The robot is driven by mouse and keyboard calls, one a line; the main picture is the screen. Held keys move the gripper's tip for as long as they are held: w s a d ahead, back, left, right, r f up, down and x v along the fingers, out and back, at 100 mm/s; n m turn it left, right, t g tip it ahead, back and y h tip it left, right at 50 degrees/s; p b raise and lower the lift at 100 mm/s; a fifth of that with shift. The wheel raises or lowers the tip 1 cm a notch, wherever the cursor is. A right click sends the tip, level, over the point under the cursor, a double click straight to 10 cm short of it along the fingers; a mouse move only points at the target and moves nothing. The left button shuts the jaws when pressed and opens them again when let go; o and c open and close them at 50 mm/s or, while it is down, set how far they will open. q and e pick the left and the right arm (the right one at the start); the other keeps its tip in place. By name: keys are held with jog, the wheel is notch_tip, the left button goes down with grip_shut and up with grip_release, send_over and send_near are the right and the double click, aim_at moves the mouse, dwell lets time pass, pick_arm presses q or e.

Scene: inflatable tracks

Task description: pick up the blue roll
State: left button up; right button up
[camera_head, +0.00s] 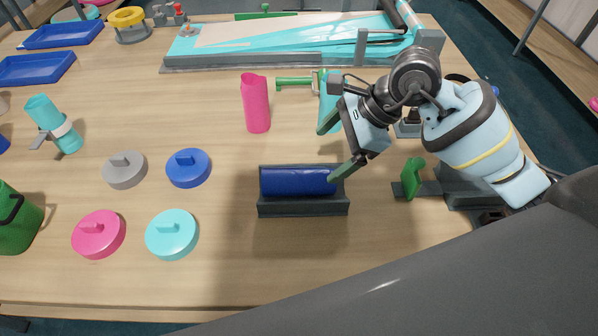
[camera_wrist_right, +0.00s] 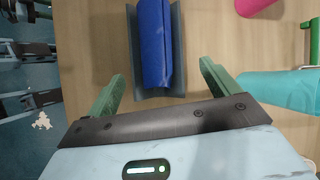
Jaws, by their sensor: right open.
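The blue roll (camera_head: 293,181) lies on its side in a dark grey cradle (camera_head: 304,209) at the middle of the table. In the right wrist view the blue roll (camera_wrist_right: 156,45) shows ahead of the fingers, between their lines. My right gripper (camera_head: 338,148) is open and empty, just above and to the right of the roll. One green finger reaches over the roll's right end in the head view; I cannot tell whether it touches. The two spread fingers also show in the right wrist view (camera_wrist_right: 162,74). My left gripper is not in view.
A pink roll (camera_head: 256,104) stands behind the cradle. A teal piece (camera_head: 328,102) and a green-handled tool (camera_head: 296,83) lie near my right gripper. Several round lids, including a blue one (camera_head: 188,168), lie left. A green upright piece (camera_head: 412,178) stands right. The table front is clear.

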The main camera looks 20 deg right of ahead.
aim_at(308, 173)
jog(key=shift+s+a+f, duration=0.1)
jog(key=shift+a+f, duration=0.4)
jog(key=shift+f, duration=0.2)
jog(key=shift+w+a+f, duration=0.25)
jog(key=shift+f, duration=0.15)
jog(key=x, duration=0.4)
jog(key=shift+s+a+p, duration=0.15)
jog(key=shift+s+p, duration=0.15)
jog(key=shift+p, duration=0.05)
jog(key=shift+w+a+f, duration=0.15)
jog(key=shift+a+f, duration=0.05)
jog(key=shift+f, duration=0.3)
jog(key=shift+r, duration=0.1)
jog(key=c, duration=1.3)
